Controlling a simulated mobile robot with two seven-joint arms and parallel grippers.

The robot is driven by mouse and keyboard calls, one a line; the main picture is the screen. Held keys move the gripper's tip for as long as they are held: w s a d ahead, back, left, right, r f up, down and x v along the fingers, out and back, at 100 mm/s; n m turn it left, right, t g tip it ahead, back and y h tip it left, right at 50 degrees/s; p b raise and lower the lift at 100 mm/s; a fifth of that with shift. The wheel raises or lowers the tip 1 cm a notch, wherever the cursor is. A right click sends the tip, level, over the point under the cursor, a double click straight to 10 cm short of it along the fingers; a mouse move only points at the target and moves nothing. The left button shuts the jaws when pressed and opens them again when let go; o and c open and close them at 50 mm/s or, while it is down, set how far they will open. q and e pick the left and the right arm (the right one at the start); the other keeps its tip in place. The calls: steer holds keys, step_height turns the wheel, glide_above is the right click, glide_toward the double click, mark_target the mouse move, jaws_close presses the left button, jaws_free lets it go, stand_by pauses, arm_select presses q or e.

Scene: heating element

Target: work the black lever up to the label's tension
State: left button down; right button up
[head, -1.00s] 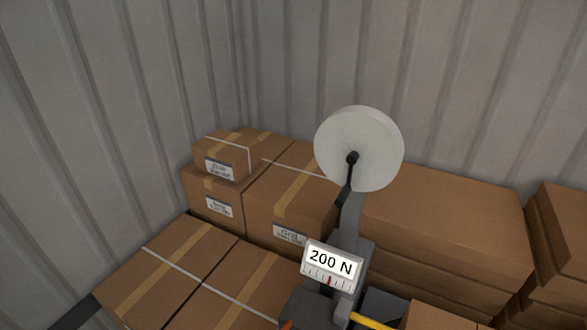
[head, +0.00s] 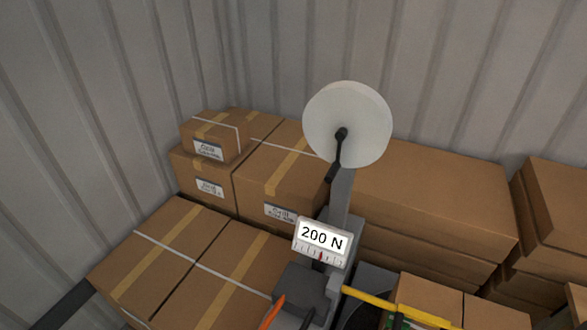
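A grey tool stand (head: 341,205) rises at the lower centre and carries a white reel (head: 362,125). A black cranked lever (head: 335,160) starts at the reel's hub and hangs down, tilted slightly left. A white label plate (head: 322,237) reading "200 N" sits lower on the stand. Under the text is a tick scale with a red pointer (head: 320,257) near its middle. An orange pointed part (head: 271,313) and a yellow bar (head: 395,305) show at the bottom. I cannot tell whether another black lever is hidden below the frame. Neither of my grippers is in view.
Strapped cardboard boxes (head: 190,262) stand left of the stand, with a small box (head: 213,138) on top of others. More boxes (head: 430,195) are stacked behind and right. Corrugated metal walls (head: 470,60) close the back and left. A green part (head: 394,321) shows at the bottom.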

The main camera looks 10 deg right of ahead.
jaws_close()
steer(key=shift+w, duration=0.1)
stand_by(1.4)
